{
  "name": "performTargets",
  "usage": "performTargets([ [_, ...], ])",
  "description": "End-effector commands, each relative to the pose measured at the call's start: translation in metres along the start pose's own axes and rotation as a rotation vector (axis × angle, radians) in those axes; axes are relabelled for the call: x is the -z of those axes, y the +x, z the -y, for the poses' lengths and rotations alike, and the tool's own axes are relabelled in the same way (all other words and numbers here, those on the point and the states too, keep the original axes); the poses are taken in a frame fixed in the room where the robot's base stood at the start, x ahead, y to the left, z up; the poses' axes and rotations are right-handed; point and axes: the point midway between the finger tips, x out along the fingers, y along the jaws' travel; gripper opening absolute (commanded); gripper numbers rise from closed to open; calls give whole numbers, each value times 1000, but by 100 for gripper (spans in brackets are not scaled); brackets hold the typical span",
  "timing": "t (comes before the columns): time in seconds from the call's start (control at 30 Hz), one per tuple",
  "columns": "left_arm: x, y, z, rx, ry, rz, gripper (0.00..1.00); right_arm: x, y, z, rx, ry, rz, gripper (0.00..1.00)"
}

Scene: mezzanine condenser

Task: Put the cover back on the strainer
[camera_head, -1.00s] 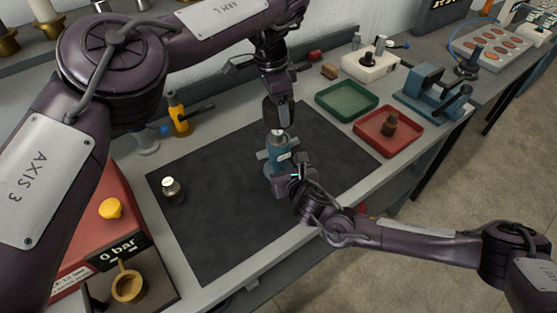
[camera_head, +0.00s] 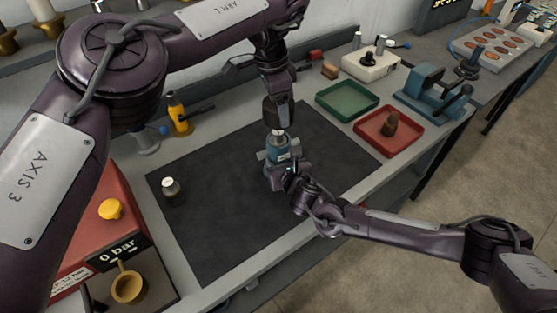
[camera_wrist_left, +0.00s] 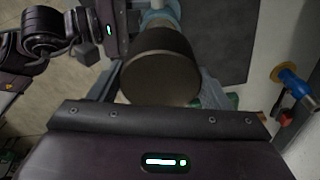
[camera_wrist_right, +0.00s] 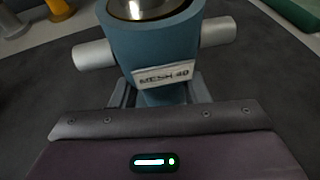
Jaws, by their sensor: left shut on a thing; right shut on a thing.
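The strainer (camera_head: 279,150) is a blue body with grey side stubs, standing upright on the dark mat. Its "MESH 40" label faces the right wrist camera, where the body (camera_wrist_right: 150,45) fills the top middle and shiny metal shows in its top. My right gripper (camera_head: 278,174) is shut on the strainer low on its near side. My left gripper (camera_head: 278,98) is shut on a dark round piece, seemingly the cover (camera_head: 278,116), above the strainer. This cover (camera_wrist_left: 160,75) shows large in the left wrist view. I cannot tell whether it touches the strainer.
A small dark jar with a pale top (camera_head: 171,189) stands on the mat (camera_head: 215,235) at left.

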Motion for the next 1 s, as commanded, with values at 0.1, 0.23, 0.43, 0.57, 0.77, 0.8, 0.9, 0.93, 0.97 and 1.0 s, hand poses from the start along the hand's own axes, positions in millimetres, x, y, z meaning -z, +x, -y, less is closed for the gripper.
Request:
performTargets([
  [0.1, 0, 0, 0, 0, 0, 0, 45, 0, 0, 0, 1, 0, 0, 6],
  [0.23, 0, 2, 0, -1, 0, 0, 45, 0, 0, 0, 1, 0, 0, 0],
  [0.43, -4, 30, -1, -3, 1, -2, 45, 0, 0, 0, 1, 0, 0, 0],
  [0.57, -6, 45, -1, -2, 0, -3, 45, 0, 0, 0, 1, 0, 0, 0],
  [0.77, -6, 48, -1, 2, 0, -3, 45, 0, 0, 0, 1, 0, 0, 0],
  [0.8, -6, 48, -1, 2, 0, -3, 45, 0, 0, 0, 1, 0, 0, 0],
  [0.9, -6, 48, -1, 1, 0, -3, 45, 0, 0, 0, 1, 0, 0, 0],
  [0.93, -6, 48, -1, 1, 0, -3, 45, 0, 0, 0, 1, 0, 0, 0],
  [0.97, -6, 48, -1, 1, 0, -3, 45, 0, 0, 0, 1, 0, 0, 0],
  [1.0, -6, 48, -1, 1, 0, -3, 45, 0, 0, 0, 1, 0, 0, 0],
])
